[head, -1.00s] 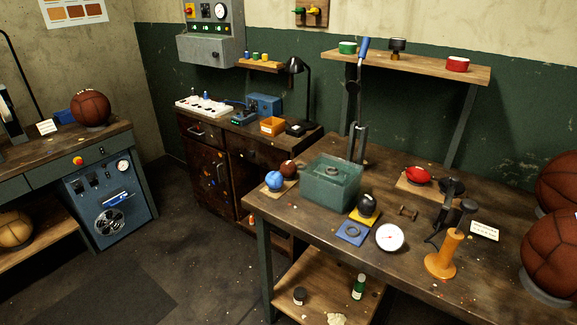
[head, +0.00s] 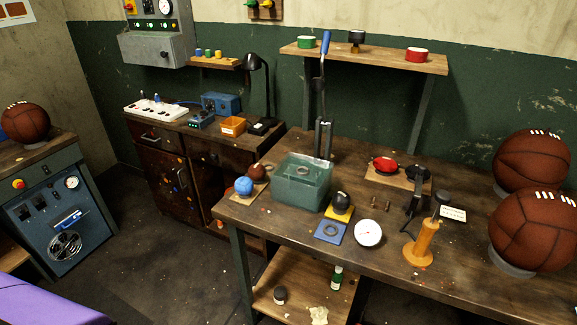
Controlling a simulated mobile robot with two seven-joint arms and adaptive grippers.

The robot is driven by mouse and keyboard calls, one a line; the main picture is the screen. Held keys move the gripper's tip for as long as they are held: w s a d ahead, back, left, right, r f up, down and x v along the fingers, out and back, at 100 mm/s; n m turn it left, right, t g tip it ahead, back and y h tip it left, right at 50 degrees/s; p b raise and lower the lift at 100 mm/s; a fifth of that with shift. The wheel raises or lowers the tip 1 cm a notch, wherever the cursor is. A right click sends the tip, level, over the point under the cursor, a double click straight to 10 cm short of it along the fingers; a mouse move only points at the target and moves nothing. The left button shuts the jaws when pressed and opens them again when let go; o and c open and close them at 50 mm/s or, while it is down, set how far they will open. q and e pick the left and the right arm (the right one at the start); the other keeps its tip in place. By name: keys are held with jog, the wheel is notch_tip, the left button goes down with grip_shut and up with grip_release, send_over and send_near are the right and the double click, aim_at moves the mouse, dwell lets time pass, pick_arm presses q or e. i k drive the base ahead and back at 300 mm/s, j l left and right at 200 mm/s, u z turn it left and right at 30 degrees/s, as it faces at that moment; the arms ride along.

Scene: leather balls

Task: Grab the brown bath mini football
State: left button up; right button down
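A small brown ball (head: 258,172) sits on the workbench (head: 300,218), at the left end of its top. It is just behind and to the right of a small blue ball (head: 243,187), and left of a greenish glass water bath (head: 303,184). The blue ball partly overlaps the front of the brown ball's stand area. Neither of my grippers shows in the head view.
A black ball (head: 340,203) on a yellow base, a round white gauge (head: 368,233) and an orange hand pump (head: 421,243) stand on the bench. Two large brown balls (head: 535,230) fill its right end. Floor (head: 150,250) is open at left.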

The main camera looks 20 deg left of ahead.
aim_at(257, 171)
jog(key=i+j+z, duration=0.1)
jog(key=j+z, duration=0.15)
jog(key=j, duration=0.25)
jog(key=j+z, duration=0.25)
jog(key=j, duration=0.25)
jog(key=j+z, duration=0.15)
jog(key=j, duration=0.95)
jog(key=i, duration=0.05)
